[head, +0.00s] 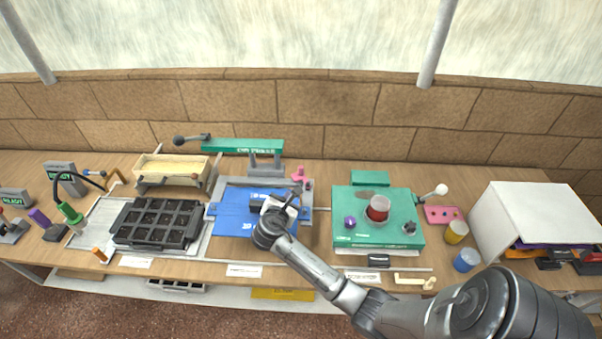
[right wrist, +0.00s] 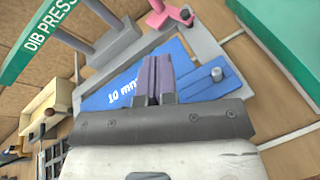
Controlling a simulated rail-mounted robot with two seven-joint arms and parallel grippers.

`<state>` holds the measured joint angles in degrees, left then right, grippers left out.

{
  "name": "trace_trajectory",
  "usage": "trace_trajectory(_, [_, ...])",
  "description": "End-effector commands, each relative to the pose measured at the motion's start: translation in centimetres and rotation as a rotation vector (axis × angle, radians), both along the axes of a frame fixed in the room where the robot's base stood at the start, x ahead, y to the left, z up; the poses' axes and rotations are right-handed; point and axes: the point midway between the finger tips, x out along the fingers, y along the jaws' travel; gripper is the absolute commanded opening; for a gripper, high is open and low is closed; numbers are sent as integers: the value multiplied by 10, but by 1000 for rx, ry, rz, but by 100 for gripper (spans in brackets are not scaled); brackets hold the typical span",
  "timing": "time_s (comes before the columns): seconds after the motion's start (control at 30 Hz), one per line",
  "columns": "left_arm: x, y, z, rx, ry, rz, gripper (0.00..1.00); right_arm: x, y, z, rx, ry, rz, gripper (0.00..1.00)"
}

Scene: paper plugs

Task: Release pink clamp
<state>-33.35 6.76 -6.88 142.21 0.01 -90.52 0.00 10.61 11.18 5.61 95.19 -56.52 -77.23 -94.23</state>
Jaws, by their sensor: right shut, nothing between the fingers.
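The pink clamp (head: 298,173) stands at the back right corner of the grey press base, beside the blue plate (head: 233,221). In the right wrist view the pink clamp (right wrist: 160,17) is at the top, just right of centre, with a dark knob at its right end. My right gripper (head: 292,201) is over the right part of the blue plate, in front of the clamp and apart from it. In the right wrist view its two fingers (right wrist: 157,72) are together and empty, pointing toward the clamp side. My left gripper is not in view.
The green press beam (head: 243,145) and its grey posts stand behind the plate. A green box (head: 350,239) with a red button is on the right. A black gridded tray (head: 157,223) and a cream bin (head: 172,166) are on the left.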

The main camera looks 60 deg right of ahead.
Motion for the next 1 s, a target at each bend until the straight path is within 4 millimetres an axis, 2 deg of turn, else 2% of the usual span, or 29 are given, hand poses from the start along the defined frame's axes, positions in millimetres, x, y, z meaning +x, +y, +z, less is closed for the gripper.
trace_trajectory(0.2, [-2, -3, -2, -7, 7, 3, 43, 2, 0, 1, -69, 226, 88, 0])
trace_trajectory(0.43, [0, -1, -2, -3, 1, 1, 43, 4, -9, -3, -87, 295, 109, 0])
trace_trajectory(1.0, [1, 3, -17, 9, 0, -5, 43, 30, -99, -30, -85, 291, 108, 0])
